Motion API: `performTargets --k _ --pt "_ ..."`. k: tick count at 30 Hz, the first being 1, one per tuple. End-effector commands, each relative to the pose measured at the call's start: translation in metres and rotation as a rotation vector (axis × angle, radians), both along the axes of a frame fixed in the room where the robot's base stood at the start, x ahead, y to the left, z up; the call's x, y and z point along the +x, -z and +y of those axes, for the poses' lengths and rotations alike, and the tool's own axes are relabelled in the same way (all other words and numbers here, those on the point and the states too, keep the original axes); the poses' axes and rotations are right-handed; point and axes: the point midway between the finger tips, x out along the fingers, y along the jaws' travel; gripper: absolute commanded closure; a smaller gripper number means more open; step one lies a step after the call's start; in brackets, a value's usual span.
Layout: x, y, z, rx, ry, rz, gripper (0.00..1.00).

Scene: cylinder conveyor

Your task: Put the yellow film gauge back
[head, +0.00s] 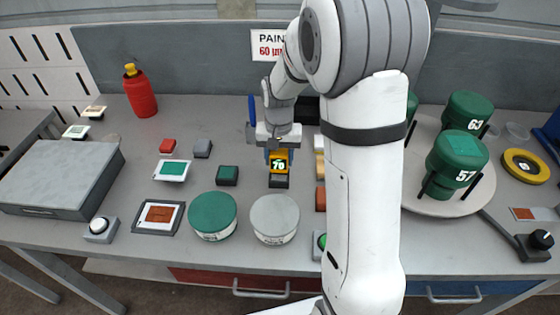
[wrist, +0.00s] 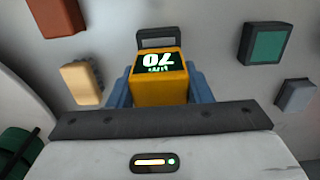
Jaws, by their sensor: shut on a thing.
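The yellow film gauge (head: 279,163) is a small yellow block with a lit display reading 70. My gripper (head: 279,160) is shut on it, with a blue finger on each side. In the wrist view the yellow gauge (wrist: 159,82) sits between the blue fingers of my gripper (wrist: 160,92), its display upside down. A dark grey piece (head: 279,181) shows just in front of the gauge in the head view; a dark loop (wrist: 156,39) shows beyond it in the wrist view. I cannot tell whether the gauge touches the table.
Green (head: 212,215) and grey (head: 275,218) round tins stand in front. A dark green block (head: 228,175) is left of my gripper. Green cylinders (head: 457,160) stand on a round turntable (head: 425,199) at right. A red bottle (head: 140,94) and grey box (head: 58,180) are at left.

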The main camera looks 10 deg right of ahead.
Motion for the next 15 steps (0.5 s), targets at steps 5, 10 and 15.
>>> performTargets --k 5,10,15 --pt "0.000 0.020 0.000 0.000 0.001 0.001 0.73" --pt "0.000 0.021 -0.001 0.000 0.001 -0.001 0.73" --pt "0.000 0.024 -0.001 0.000 0.001 0.000 0.73"
